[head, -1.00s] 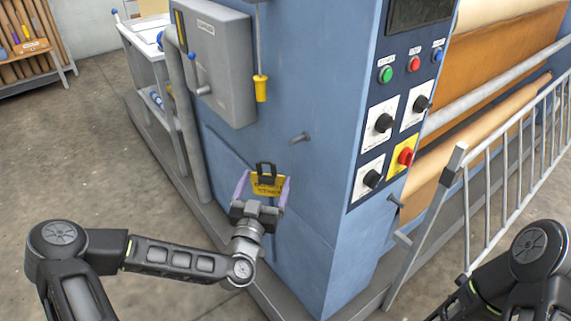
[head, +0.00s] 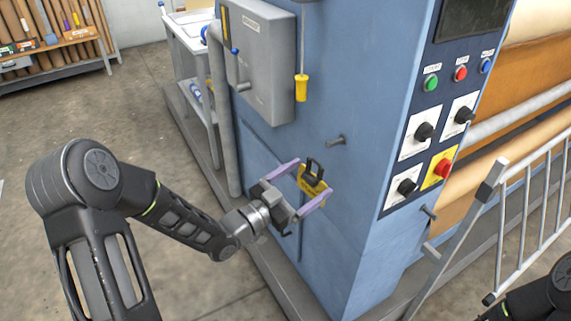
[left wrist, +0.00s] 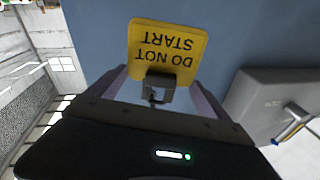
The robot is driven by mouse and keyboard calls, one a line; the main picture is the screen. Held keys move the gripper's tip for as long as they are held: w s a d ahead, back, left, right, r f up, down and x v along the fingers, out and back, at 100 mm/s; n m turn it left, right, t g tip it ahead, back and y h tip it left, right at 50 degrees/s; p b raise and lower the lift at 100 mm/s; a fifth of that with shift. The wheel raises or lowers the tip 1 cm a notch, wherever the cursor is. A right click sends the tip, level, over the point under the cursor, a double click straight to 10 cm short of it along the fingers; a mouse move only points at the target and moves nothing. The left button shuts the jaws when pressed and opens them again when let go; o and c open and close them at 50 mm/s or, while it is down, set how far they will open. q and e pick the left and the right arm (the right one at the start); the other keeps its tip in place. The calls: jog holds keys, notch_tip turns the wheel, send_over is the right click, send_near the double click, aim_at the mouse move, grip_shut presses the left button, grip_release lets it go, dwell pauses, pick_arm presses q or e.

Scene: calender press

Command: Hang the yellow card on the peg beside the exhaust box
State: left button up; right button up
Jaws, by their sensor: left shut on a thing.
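My left gripper (head: 313,179) has two purple fingers and is shut on the yellow card (head: 311,187), which has a black loop at its top. In the left wrist view the card (left wrist: 166,45) reads "DO NOT START" upside down, with the black loop (left wrist: 158,84) between the fingers. A short grey peg (head: 336,141) sticks out of the blue machine side, to the right of and below the grey exhaust box (head: 262,65). The card is below and left of the peg in the picture, apart from it; its depth from the panel is unclear. My right gripper is out of view.
A yellow handle (head: 301,90) hangs on a cord above the peg. A second peg (head: 428,212) sits on the control face below the knobs. A grey railing (head: 465,225) stands at right. The grey box also shows in the left wrist view (left wrist: 262,100).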

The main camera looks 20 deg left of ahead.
aim_at(312, 161)
pick_arm(q)
jog(key=s+a+r+m+g+h, duration=0.2)
jog(key=s+a+r+m, duration=0.1)
jog(key=r, duration=0.4)
jog(key=shift+s+a+h, duration=0.3)
jog(key=shift+a+h, duration=0.1)
jog(key=shift+w+d, duration=0.1)
jog(key=w+d+f+b, duration=0.2)
jog(key=w+d, duration=0.4)
jog(key=w, duration=0.1)
jog(key=shift+w, duration=0.2)
dwell(0.6)
jog(key=shift+r, duration=0.1)
dwell(0.5)
jog(key=o, duration=1.1)
jog(key=shift+c, duration=0.2)
